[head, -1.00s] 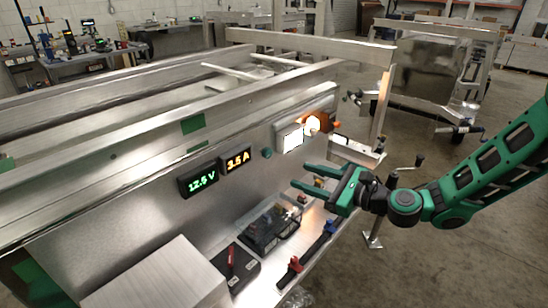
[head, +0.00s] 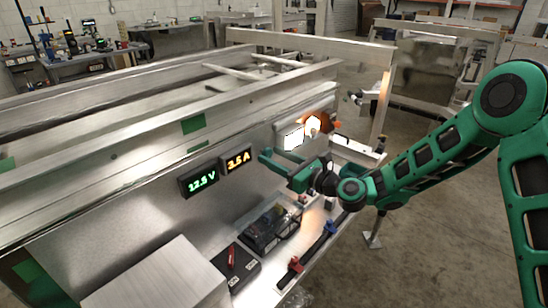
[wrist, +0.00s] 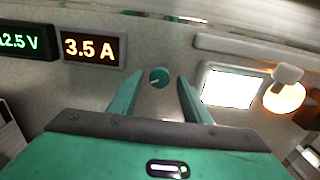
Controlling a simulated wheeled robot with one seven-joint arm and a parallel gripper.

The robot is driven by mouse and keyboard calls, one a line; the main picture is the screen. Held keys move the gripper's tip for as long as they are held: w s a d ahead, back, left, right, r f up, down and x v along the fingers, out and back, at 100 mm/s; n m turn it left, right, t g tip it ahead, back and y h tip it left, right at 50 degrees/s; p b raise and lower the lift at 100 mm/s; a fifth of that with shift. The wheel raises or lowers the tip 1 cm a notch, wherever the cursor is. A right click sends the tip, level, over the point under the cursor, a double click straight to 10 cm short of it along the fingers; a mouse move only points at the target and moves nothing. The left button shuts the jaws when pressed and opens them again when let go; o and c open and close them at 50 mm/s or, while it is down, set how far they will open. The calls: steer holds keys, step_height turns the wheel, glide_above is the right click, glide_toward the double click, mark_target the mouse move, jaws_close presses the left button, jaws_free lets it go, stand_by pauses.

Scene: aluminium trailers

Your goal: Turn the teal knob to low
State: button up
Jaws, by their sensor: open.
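The teal knob (wrist: 159,77) is a small round dial on the trailer's metal side panel. In the wrist view it shows between my two finger tips, with a pale pointer mark on its face toward the lower left. My gripper (wrist: 157,85) is open, with one finger on each side of the knob and a gap visible to both. I cannot tell how deep the fingers reach around it. In the head view my gripper (head: 274,157) is close to the panel, right of the displays, and hides the knob.
A green 12.5 V display (head: 199,179) and an orange 3.5 A display (head: 238,158) sit left of the knob. A lit white panel (wrist: 228,86) and an orange lamp (wrist: 284,97) are to its right. A black case (head: 262,230) stands on the shelf below.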

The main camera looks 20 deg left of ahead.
steer(key=shift+w+a, duration=0.15)
steer(key=shift+a, duration=0.3)
steer(key=c, duration=1)
